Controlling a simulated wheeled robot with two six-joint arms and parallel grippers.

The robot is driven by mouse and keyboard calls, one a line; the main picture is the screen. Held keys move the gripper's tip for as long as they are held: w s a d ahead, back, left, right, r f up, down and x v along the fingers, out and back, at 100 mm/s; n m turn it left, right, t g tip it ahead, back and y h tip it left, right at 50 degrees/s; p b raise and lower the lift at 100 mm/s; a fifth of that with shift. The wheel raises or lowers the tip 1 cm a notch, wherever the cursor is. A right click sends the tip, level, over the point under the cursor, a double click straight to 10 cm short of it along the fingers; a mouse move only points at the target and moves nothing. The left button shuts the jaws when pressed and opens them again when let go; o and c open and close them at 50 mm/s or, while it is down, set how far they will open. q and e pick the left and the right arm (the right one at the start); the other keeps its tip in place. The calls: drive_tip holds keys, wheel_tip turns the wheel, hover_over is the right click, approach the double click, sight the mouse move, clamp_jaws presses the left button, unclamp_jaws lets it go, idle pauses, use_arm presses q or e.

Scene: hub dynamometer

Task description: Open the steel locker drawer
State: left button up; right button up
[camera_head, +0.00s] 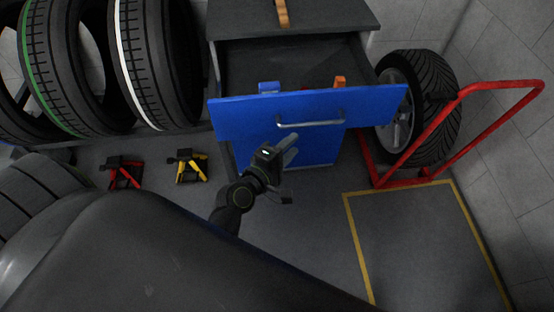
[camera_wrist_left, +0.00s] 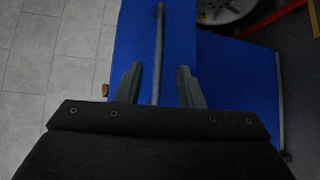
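The steel locker (camera_head: 293,20) has a dark top and a blue drawer front (camera_head: 240,117). The drawer stands pulled out, and its dark inside shows behind the front. A silver bar handle (camera_head: 310,124) is on the front; it also shows in the left wrist view (camera_wrist_left: 159,45). My left gripper (camera_head: 290,142) is just in front of the drawer front, by the left part of the handle. In the left wrist view its two fingers (camera_wrist_left: 158,80) are apart, with the handle bar lined up between them. No contact with the bar can be made out. My right gripper is not in view.
Blue and orange items (camera_head: 340,82) show in the drawer. A red trolley (camera_head: 470,92) with a wheel (camera_head: 430,100) stands at the right. Tyres (camera_head: 150,60) stand at the left, with red and yellow stands (camera_head: 190,165) on the floor. A yellow-outlined floor area (camera_head: 420,240) is clear.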

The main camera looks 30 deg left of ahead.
use_arm(q)
drive_tip(key=shift+b+v, duration=0.4)
drive_tip(key=shift+v, duration=2.1)
drive_tip(key=s+a+f+m+g+y+p, duration=0.15)
drive_tip(key=s+f+m+g, duration=0.3)
drive_tip(key=f, duration=1.05)
drive_tip(key=s+a+f+m+g+y+b, duration=0.1)
drive_tip(key=s+a+f+m+g, duration=0.3)
drive_tip(key=f, duration=1.1)
drive_tip(key=s+a+f+m+g, duration=0.2)
drive_tip(key=s+f, duration=0.3)
drive_tip(key=s, duration=0.3)
drive_tip(key=s+a+f+m+g+y+p, duration=0.1)
drive_tip(key=s+a+f+m+g, duration=0.1)
drive_tip(key=s+f, duration=0.3)
drive_tip(key=s+a+f+m+g+y, duration=0.1)
drive_tip(key=s+f+m, duration=0.3)
drive_tip(key=s, duration=0.8)
drive_tip(key=shift+a+f+g, duration=0.55)
drive_tip(key=shift+f+g, duration=0.05)
drive_tip(key=shift+g, duration=0.05)
drive_tip(key=shift+s, duration=0.1)
